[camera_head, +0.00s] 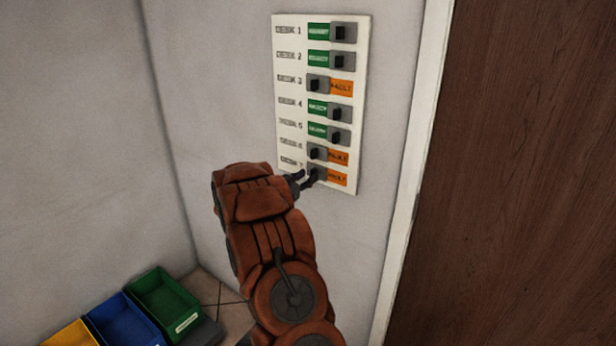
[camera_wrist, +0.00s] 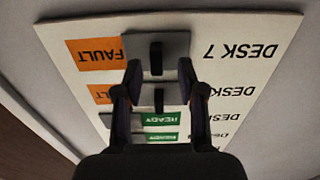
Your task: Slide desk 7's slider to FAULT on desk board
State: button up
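The desk board (camera_head: 292,95) is a white wall panel with a column of labelled sliders. Desk 7's slider (camera_head: 316,174) is in the bottom row, with its grey plate at the left and the orange FAULT label (camera_head: 337,179) showing to its right. The wrist view shows the board upside down, with desk 7's dark knob (camera_wrist: 156,58) on its grey plate beside FAULT (camera_wrist: 97,54). My gripper (camera_wrist: 160,72) is open, its fingertips on either side of the knob in the picture, with gaps visible. Contact cannot be told. In the head view my gripper (camera_head: 306,181) partly hides the bottom row.
Desk 6's slider (camera_head: 317,153) is just above, also with FAULT showing. Desk 5's slider (camera_head: 338,137) shows green. A brown door (camera_head: 520,170) with a white frame is at the right. Green (camera_head: 165,302), blue and yellow bins stand low at the left.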

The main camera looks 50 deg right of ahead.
jog(key=a, duration=1)
jog(key=shift+s+a, duration=0.15)
